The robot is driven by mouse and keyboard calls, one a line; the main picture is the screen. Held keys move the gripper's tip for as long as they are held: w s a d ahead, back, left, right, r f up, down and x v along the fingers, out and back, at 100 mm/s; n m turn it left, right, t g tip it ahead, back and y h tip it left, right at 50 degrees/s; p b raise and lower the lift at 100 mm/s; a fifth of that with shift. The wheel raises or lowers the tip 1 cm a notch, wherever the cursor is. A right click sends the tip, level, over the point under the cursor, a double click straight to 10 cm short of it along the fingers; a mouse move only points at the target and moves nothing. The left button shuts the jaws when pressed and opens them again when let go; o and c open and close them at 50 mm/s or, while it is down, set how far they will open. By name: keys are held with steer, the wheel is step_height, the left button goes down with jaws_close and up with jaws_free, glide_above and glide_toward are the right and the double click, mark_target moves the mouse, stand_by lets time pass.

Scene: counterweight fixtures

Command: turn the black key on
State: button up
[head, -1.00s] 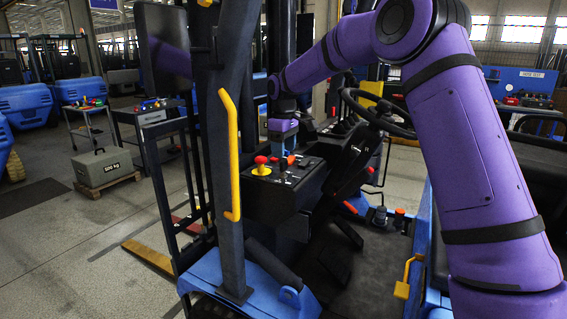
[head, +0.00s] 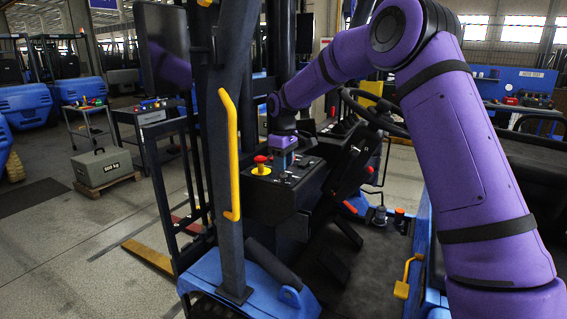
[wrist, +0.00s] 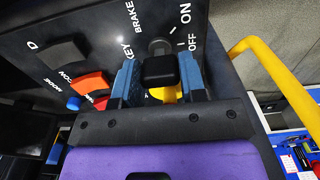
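The black key (wrist: 160,70) stands up from the dark control panel in the wrist view, beside the printed words KEY, ON and OFF. A grey round seat shows just past it. My gripper (wrist: 158,84) is open, with one blue finger on each side of the key and small gaps between. In the head view my gripper (head: 282,163) points down at the panel, just right of the red knob. The key cannot be made out in the head view. I cannot tell clearly whether the key points to ON or OFF.
A red emergency knob (head: 261,160) on a yellow base stands close to my gripper. An orange-red switch (wrist: 90,84) and a dark switch (wrist: 60,53) sit on the panel. A yellow handrail (head: 230,155) and a steering wheel (head: 378,112) flank the panel.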

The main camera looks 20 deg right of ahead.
steer(key=shift+m, duration=0.4)
steer(key=m, duration=0.3)
steer(key=shift+r+m, duration=0.1)
steer(key=shift+m, duration=2.4)
steer(key=o, duration=0.9)
step_height(320, 180, up, 11)
steer(key=shift+f, duration=0.15)
steer(key=shift+s, duration=0.1)
